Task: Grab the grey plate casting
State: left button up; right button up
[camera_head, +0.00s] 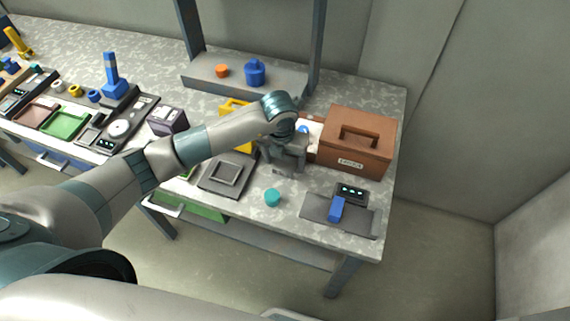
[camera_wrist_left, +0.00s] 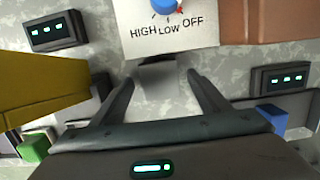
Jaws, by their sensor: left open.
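A small grey block-like piece (camera_wrist_left: 160,82) lies on the speckled table between the fingertips of my left gripper (camera_wrist_left: 161,77) in the left wrist view; it looks like the grey plate casting. Its far edge is close to the white panel marked HIGH, LOW, OFF (camera_wrist_left: 170,38). The fingers are open on either side of it, and I cannot tell whether they touch it. In the head view my left gripper (camera_head: 285,165) points down left of the brown box and hides the piece. My right gripper is not in view.
The brown handled box (camera_head: 358,142) stands to the right. A grey pad (camera_head: 360,219) holds a blue block (camera_head: 337,208) and a display (camera_head: 351,193). A yellow object (camera_head: 236,105) stands behind my arm.

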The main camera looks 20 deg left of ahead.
aim_at(286, 161)
pick_arm(q)
jog(key=shift+c, duration=0.4)
jog(key=c, duration=1.2)
jog(key=shift+r, duration=0.1)
jog(key=shift+r+b, duration=0.5)
jog(key=shift+r, duration=0.25)
notch_tip(286, 161, up, 2)
jog(key=shift+r+b, duration=0.25)
jog(key=shift+b, duration=0.4)
jog(key=s+d+r, duration=0.2)
jog(key=d, duration=0.1)
jog(key=s+d+r+b, duration=0.1)
jog(key=s+d+r, duration=0.1)
jog(key=d, duration=0.1)
jog(key=s+d+r+b, duration=0.1)
jog(key=s+d+r, duration=0.2)
jog(key=shift+d, duration=0.15)
